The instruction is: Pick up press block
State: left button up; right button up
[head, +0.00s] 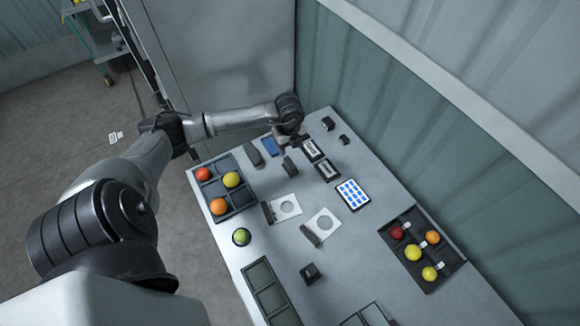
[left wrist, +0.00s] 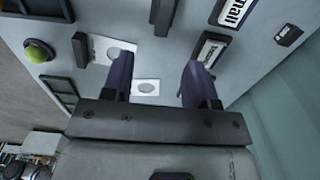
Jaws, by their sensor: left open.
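My left gripper (head: 288,143) is over the far part of the table, its fingers apart. In the left wrist view its two dark fingers (left wrist: 160,82) have nothing between them. A small dark upright block (head: 290,166) stands on the table just in front of the gripper; it looks like the press block, but I cannot be certain. A dark block also shows at the top of the left wrist view (left wrist: 163,14), beyond the fingertips and apart from them. My right gripper is out of view.
Two labelled boxes (head: 313,150) lie right of the gripper, near a blue-dotted card (head: 352,194). Two white plates with round holes (head: 286,207) lie nearer. Tomato trays (head: 243,207) (head: 449,269) stand left and right. Small black blocks (head: 328,123) sit by the wall.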

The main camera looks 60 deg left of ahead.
aim_at(290, 163)
pick_arm(q)
notch_tip(290, 163, down, 8)
jog(key=shift+r, duration=0.2)
jog(key=shift+w+a+f+b, duration=0.1)
jog(key=shift+w+f+b, duration=0.1)
jog(key=shift+f, duration=1.15)
jog(key=shift+w+a+f+b, duration=0.1)
jog(key=shift+f+b, duration=0.1)
jog(key=shift+f, duration=1.1)
grip_shut()
jog(key=shift+r, duration=0.1)
